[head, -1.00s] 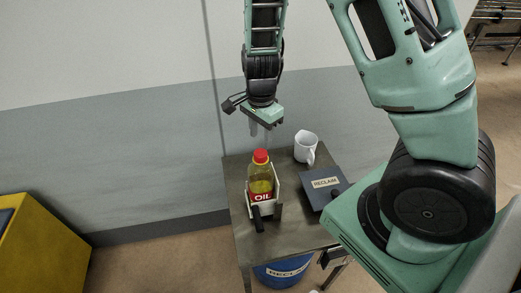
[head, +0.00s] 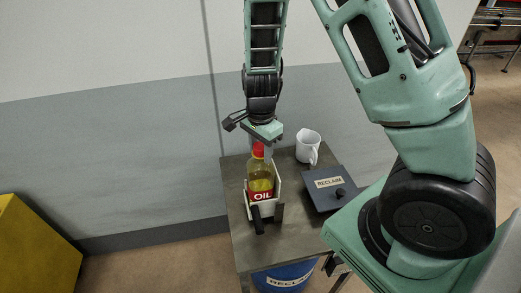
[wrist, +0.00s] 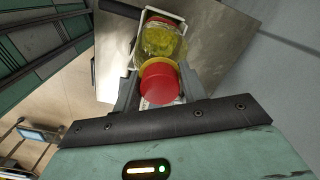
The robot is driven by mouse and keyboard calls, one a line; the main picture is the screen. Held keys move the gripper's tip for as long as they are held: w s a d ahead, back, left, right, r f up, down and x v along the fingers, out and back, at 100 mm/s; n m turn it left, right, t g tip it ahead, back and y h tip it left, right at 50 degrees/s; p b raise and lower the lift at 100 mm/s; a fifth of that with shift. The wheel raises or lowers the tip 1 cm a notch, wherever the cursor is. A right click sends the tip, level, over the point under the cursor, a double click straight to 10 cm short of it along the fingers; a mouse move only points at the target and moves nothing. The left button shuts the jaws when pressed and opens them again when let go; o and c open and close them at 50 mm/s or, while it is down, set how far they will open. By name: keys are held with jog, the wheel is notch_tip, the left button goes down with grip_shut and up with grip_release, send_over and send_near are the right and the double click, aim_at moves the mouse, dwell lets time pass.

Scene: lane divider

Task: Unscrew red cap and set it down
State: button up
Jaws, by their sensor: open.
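The red cap (head: 258,149) is on the neck of a clear bottle of yellow oil (head: 260,179) with a red OIL label. The bottle stands upright in a white holder (head: 277,187) with a black handle at its front. My gripper (head: 266,154) points down right at the cap, partly hiding it in the head view. In the wrist view the cap (wrist: 160,82) shows between the two grey fingers (wrist: 158,88), which are open. I cannot tell whether either finger touches the cap.
The holder stands on a grey metal table (head: 238,210). A blue RECLAIM drum (head: 284,275) is below. A yellow bin (head: 35,250) is far left.

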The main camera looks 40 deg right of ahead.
jog(key=c, duration=0.4)
jog(key=shift+o, duration=0.2)
jog(key=shift+n, duration=0.9)
jog(key=shift+n, duration=0.9)
jog(key=shift+n+b, duration=0.3)
jog(key=shift+n, duration=0.5)
jog(key=shift+n, duration=0.9)
